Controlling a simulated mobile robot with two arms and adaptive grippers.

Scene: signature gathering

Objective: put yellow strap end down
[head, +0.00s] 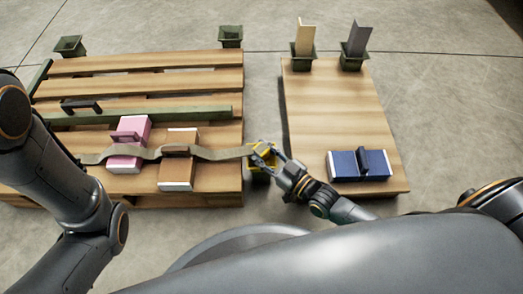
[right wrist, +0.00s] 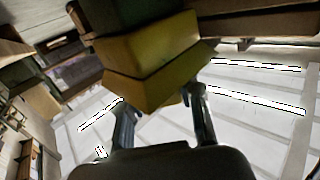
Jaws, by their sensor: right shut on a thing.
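The yellow strap end (head: 262,155) is just off the right edge of the left pallet. My right gripper (head: 276,156) is shut on it; in the right wrist view the yellow strap end (right wrist: 152,62) fills the upper middle, between and beyond the fingers (right wrist: 163,108). The olive strap (head: 222,154) runs left from it across a brown-and-white block (head: 178,172) and a pink-and-white block (head: 130,139). The strap's far left part goes behind my left arm. My left gripper does not show.
The left wooden pallet (head: 150,80) carries a green bar (head: 185,113) and a dark handle. A narrower wooden board (head: 325,120) on the right holds a blue book-like block (head: 345,165). Green holders stand at the back. Bare concrete floor separates both.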

